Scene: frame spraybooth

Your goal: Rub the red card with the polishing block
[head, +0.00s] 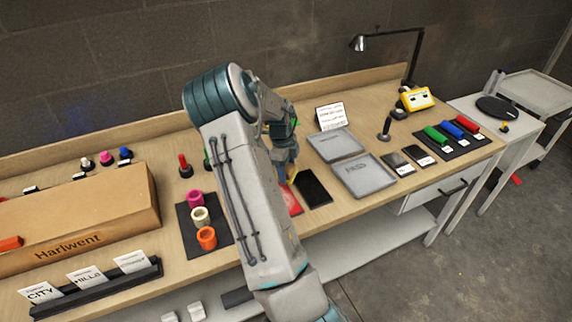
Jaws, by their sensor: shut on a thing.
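The red card (291,201) lies on the workbench, left of a black card (313,188). My arm hides its left part. My gripper (289,172) points down over the far end of the red card, partly hidden behind my arm. It is shut on a small yellowish thing, which looks like the polishing block (291,179); only a sliver of it shows. I cannot tell whether the block touches the card.
Grey trays (365,175) lie to the right of the black card. A black mat (192,238) with pink, cream and orange rings is left of my arm. A large brown box (80,210) fills the left bench. A lamp (411,60) stands at the back right.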

